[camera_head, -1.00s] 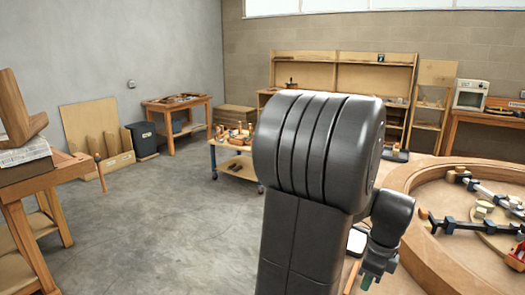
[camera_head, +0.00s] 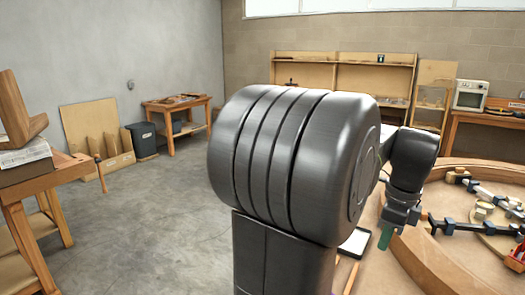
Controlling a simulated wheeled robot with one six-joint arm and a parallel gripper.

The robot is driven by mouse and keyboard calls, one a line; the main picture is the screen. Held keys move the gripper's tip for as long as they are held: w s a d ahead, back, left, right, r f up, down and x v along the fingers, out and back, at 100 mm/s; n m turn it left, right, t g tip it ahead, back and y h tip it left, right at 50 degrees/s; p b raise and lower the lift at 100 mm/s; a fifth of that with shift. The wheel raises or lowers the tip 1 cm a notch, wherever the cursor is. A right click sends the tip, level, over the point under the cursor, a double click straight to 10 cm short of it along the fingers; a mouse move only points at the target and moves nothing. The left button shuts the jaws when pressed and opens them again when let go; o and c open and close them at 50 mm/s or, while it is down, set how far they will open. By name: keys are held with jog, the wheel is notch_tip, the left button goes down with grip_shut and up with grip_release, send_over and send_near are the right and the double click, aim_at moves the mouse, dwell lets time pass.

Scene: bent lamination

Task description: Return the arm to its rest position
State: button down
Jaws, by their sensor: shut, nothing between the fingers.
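My arm rises through the middle of the head view, its large dark grey joint filling the centre. My gripper (camera_head: 386,238) hangs down at the end of the wrist, right of that joint, with green fingertips. It is shut and holds nothing. It sits in front of the left edge of the curved wooden form (camera_head: 410,245), seemingly above the bench top. My own arm hides part of the bench and the cart area behind it.
Clamps (camera_head: 465,228) and small blocks lie inside the curved form at right. A dark-edged white flat item (camera_head: 355,242) lies left of the gripper. A wooden table (camera_head: 40,180) stands at far left. The concrete floor (camera_head: 150,220) is clear on the left.

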jog(key=f, duration=0.4)
jog(key=a+f, duration=0.1)
jog(key=f, duration=0.9)
jog(key=shift+w+a+f, duration=0.15)
jog(key=shift+w+a, duration=0.1)
jog(key=shift+w, duration=0.15)
jog(key=shift+w+a+f+b, duration=0.3)
jog(key=shift+w+a+b, duration=0.15)
jog(key=shift+a+b, duration=0.2)
jog(key=shift+w+a+f+b, duration=0.25)
jog(key=shift+w+a+b, duration=0.2)
jog(key=shift+a+b, duration=0.15)
notch_tip(320, 180, up, 12)
jog(key=p, duration=0.9)
jog(key=shift+s+d, duration=0.2)
jog(key=shift+d, duration=0.2)
jog(key=shift+a+f, duration=0.1)
